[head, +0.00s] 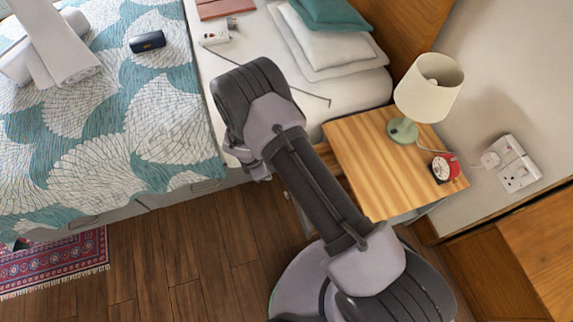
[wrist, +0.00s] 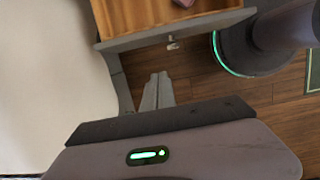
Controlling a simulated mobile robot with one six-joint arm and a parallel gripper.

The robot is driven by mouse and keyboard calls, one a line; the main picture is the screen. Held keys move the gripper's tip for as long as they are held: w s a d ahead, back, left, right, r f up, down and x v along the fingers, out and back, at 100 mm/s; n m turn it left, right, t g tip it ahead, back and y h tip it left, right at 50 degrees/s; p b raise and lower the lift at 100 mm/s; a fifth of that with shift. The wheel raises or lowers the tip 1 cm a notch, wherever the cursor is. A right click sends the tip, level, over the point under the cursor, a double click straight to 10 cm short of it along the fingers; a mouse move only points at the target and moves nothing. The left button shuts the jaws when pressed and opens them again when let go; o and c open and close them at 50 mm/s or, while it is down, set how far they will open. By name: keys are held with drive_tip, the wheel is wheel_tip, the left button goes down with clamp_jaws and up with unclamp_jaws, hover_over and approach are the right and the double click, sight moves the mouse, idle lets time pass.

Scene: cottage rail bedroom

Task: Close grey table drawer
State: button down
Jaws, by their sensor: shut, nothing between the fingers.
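The grey table (head: 350,150) has a striped wooden top and stands beside the bed in the head view. My arm covers much of its front there, so its drawer is hardly visible. In the wrist view the drawer (wrist: 178,31) is open at the top, with its wooden inside showing above a grey front edge. A small metal knob (wrist: 172,43) sticks out from the front. My gripper (wrist: 158,76) is shut and empty, below and slightly left of the knob, apart from it in the picture. My fingertips are hidden in the head view.
A lamp (head: 428,88) and a red alarm clock (head: 445,168) stand on the tabletop. The bed (head: 110,110) lies to the left, a wall with a socket (head: 515,165) to the right. Wooden floor (head: 190,255) is clear in front. A pinkish object (wrist: 184,3) lies in the drawer.

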drive_tip(key=w+d+f+b, duration=0.1)
drive_tip(key=d+f+b, duration=0.3)
drive_tip(key=f, duration=0.5)
drive_tip(key=shift+w+d+f, duration=0.3)
drive_tip(key=shift+d, duration=0.8)
drive_tip(key=shift+d, duration=0.1)
drive_tip(key=w+d+b, duration=0.1)
drive_tip(key=w+d, duration=0.1)
drive_tip(key=d, duration=0.6)
drive_tip(key=w+d+b, duration=0.1)
drive_tip(key=w+d, duration=0.2)
drive_tip(key=d, duration=0.6)
drive_tip(key=shift+d, duration=0.25)
